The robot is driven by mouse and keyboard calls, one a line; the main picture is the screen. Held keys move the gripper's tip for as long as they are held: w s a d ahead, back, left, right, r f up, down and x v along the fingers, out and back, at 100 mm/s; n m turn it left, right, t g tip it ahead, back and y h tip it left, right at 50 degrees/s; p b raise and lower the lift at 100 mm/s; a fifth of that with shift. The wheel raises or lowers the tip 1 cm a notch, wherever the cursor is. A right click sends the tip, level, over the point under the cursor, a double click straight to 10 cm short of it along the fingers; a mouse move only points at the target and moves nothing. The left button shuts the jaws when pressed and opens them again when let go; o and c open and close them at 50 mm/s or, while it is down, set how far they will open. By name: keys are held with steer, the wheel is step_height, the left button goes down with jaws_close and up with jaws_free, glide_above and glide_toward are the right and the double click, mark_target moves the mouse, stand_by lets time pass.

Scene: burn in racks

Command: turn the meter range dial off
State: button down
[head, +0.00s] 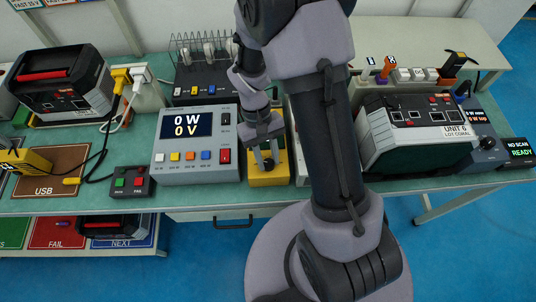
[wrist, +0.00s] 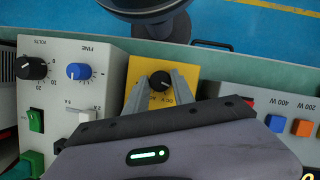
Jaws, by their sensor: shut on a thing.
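The yellow meter (head: 268,175) stands on the bench in the head view, partly covered by my gripper and arm. In the wrist view the yellow meter (wrist: 148,66) shows its face with a black range dial (wrist: 160,81) that has a white pointer mark. My gripper (wrist: 160,88) has its two grey fingers on either side of the dial, shut on it. In the head view my gripper (head: 266,163) reaches down onto the meter's face. The dial's printed labels are partly hidden by the fingers, and I cannot read which position it points to.
Left of the meter is a grey load box (head: 197,145) reading 0 W and 0 V. A power supply with a black knob (wrist: 32,68) and a blue fine knob (wrist: 78,71) stands close on the other side. A Unit 6 device (head: 420,135) is further right.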

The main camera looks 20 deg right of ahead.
steer(key=shift+n, duration=0.3)
steer(key=c, duration=1.1)
jaws_free()
steer(key=p+v, duration=0.6)
steer(key=v, duration=1.1)
steer(key=shift+a+r, duration=0.2)
steer(key=shift+r, duration=0.05)
